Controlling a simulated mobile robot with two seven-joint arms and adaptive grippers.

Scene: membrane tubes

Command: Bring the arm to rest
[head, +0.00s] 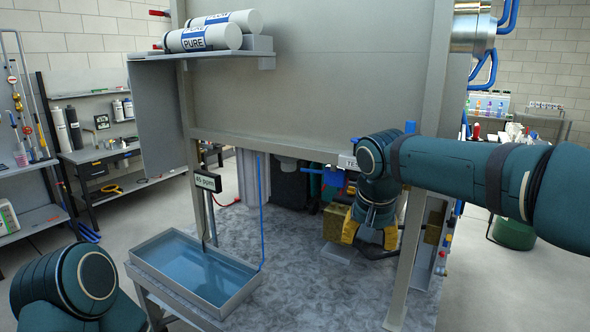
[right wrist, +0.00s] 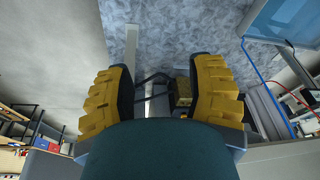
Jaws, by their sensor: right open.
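My right gripper (head: 369,238) hangs down on the right side of the bench, below the large grey panel. Its yellow fingers are apart with nothing held between them. The right wrist view also shows the open gripper (right wrist: 160,88), its fingers on either side of an empty gap. My right arm (head: 460,175) reaches in from the right edge. My left arm (head: 75,285) is at the lower left, and its gripper is out of the picture. Two white tubes lie on the upper shelf; the nearer one (head: 205,38) is marked PURE.
A water-filled tray (head: 142,250) stands front left on the mottled bench top (head: 300,285). A small ppm display (head: 208,181) stands above it. A metal post (head: 405,270) stands right beside my right gripper. A yellowish block (head: 334,222) is close behind it. The front middle of the bench is clear.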

